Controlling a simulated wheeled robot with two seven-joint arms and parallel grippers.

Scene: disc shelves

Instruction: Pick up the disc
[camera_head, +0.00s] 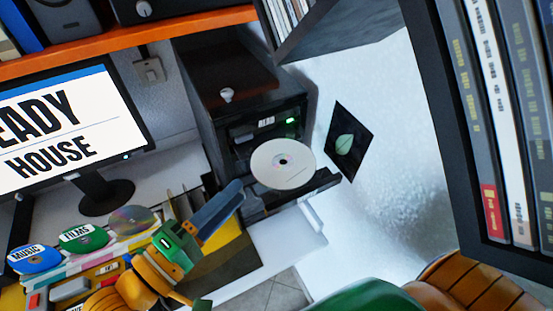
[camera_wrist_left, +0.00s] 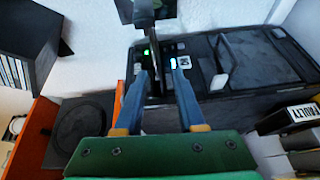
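A silver-white disc (camera_head: 283,164) with a small dark centre lies at the open drive tray (camera_head: 322,181) of a black computer tower (camera_head: 224,119). My left gripper (camera_head: 238,188) has blue fingers and a green body. In the head view its tips are just left of and slightly below the disc, apparently apart from it. In the left wrist view the fingers (camera_wrist_left: 163,68) are spread with a gap between them, pointing at the tower's front with its green light (camera_wrist_left: 147,52). I cannot clearly make out the disc there. My right gripper is not in view.
A monitor (camera_head: 65,125) stands at the left. An orange shelf (camera_head: 130,42) hangs above. A dark shelf of cases (camera_head: 490,110) fills the right.

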